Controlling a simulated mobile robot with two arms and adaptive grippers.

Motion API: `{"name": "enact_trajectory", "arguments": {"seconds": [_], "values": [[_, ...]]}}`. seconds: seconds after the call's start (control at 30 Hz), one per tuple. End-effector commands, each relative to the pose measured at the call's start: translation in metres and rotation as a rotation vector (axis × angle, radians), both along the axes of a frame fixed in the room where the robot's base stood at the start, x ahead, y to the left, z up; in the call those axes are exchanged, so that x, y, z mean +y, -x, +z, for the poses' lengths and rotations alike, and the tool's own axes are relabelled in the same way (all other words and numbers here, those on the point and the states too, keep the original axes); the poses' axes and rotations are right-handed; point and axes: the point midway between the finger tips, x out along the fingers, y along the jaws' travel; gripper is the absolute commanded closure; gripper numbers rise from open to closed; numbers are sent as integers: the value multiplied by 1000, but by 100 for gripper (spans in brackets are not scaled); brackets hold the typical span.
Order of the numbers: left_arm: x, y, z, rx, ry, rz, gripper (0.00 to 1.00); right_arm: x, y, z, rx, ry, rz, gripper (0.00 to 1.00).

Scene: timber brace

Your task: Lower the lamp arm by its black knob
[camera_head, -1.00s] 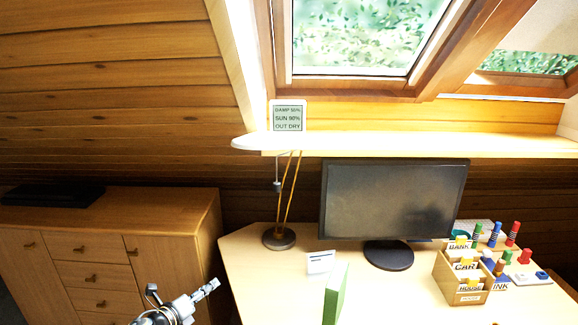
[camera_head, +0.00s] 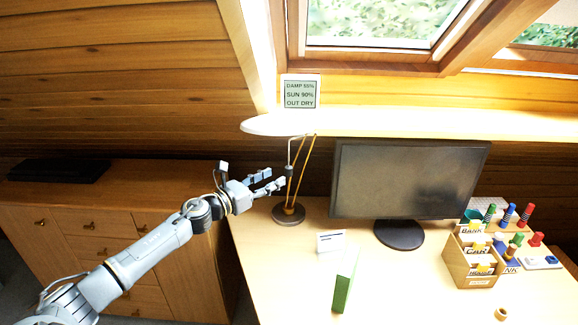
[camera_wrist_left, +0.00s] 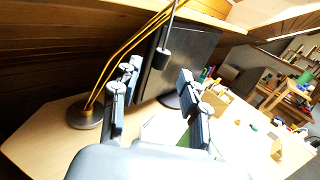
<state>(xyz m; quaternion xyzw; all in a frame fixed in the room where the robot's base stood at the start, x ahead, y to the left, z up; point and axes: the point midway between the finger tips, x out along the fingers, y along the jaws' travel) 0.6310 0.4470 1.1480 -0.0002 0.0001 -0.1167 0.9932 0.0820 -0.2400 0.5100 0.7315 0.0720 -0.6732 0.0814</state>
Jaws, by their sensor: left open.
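The desk lamp has a round dark base (camera_head: 289,215) on the desk and thin orange arm rods (camera_head: 304,165) rising to the white shelf edge. Its black knob (camera_wrist_left: 162,59) hangs on a thin grey rod. In the head view the knob (camera_head: 290,170) is small, just right of my left fingertips. My left gripper (camera_head: 276,179) is open and empty, beside the lamp's rods. In the left wrist view the knob appears in the gap between the two fingers (camera_wrist_left: 159,78), apart from both. I cannot tell how far ahead of the fingertips it is. My right gripper is not in view.
A monitor (camera_head: 408,180) stands right of the lamp. A small white card (camera_head: 331,241) and a green block (camera_head: 344,290) stand on the desk (camera_head: 420,290) in front. A card box (camera_head: 470,262) is at right. A white shelf (camera_head: 400,123) with a display (camera_head: 300,94) runs above.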

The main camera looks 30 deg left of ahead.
Motion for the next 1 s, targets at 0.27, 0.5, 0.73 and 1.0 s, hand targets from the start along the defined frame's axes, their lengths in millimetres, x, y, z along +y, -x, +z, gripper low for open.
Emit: {"name": "enact_trajectory", "arguments": {"seconds": [0.27,0.5,0.73,1.0], "values": [[-12,-45,4,-1,4,-1,56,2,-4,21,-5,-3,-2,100],[-17,-67,1,0,2,0,56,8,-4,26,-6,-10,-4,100],[-18,-70,-1,2,0,-2,56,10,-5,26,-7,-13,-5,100],[-18,-70,-1,1,1,-1,86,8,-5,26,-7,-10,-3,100]]}}
